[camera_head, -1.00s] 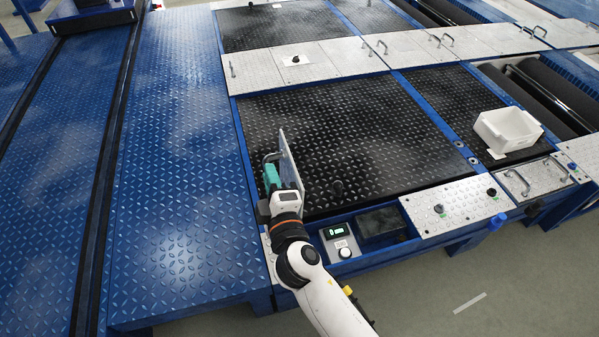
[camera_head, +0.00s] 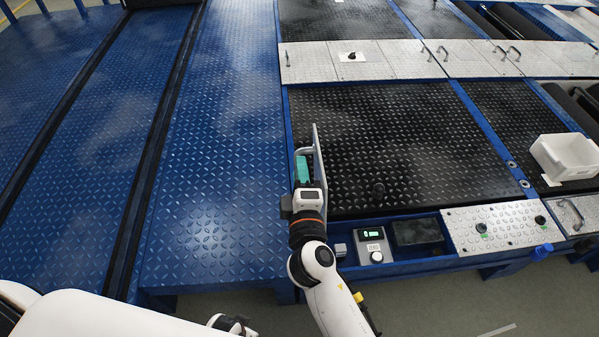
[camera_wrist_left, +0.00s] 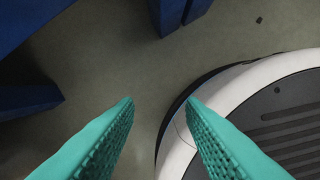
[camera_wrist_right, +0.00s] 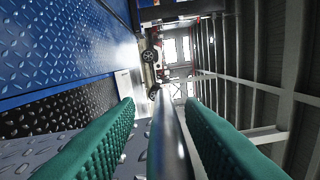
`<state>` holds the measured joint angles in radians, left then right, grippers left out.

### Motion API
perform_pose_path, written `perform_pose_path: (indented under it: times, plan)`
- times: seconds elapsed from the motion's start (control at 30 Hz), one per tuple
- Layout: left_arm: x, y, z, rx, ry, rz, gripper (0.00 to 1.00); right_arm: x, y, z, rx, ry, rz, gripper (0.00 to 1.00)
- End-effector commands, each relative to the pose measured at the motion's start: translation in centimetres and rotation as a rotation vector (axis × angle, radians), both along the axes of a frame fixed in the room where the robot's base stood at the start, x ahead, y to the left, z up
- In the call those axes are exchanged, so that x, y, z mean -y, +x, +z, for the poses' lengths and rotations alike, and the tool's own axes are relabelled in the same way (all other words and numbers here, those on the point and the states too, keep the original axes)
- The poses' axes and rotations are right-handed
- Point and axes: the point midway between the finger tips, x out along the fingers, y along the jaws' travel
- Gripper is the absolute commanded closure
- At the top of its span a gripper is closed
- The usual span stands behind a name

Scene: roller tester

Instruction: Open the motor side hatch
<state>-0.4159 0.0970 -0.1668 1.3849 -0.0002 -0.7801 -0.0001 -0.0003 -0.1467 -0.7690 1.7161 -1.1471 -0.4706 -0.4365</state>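The hatch is a thin silver plate (camera_head: 317,160) standing upright, edge-on in the head view, at the front left corner of the black tread deck. My right gripper (camera_head: 303,165), with teal fingers, is on the left side of it. In the right wrist view a metal handle bar (camera_wrist_right: 168,130) runs between the two spread fingers (camera_wrist_right: 160,105), with tread plate at the lower left. The fingers look apart from the bar. My left gripper (camera_wrist_left: 158,105) is open and empty above the floor, beside my own round base.
The front frame holds a small lit display box (camera_head: 372,240), a dark recess (camera_head: 418,232) and a silver panel with knobs (camera_head: 494,226). A white bin (camera_head: 565,157) stands at the right. Blue tread decking (camera_head: 215,150) to the left is clear.

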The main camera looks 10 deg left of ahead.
Motion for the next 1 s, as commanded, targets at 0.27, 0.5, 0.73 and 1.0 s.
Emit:
perform_pose_path:
  times: [0.27,0.5,0.73,1.0]
  plan:
    - [0.0,0.0,0.0,0.000,0.000,0.000,0.64,0.1,-0.6,0.1,0.002,0.002,0.002,0.65]
    - [0.0,0.0,-0.1,-0.001,0.000,0.000,0.64,1.7,-4.7,0.0,0.000,0.001,0.001,0.65]
    - [0.3,1.3,1.4,0.016,-0.004,0.003,0.64,3.3,-9.0,0.0,0.000,0.001,0.001,0.65]
    - [0.3,1.8,2.4,0.018,-0.003,0.004,0.64,4.1,-11.2,0.1,0.001,0.001,0.001,0.65]
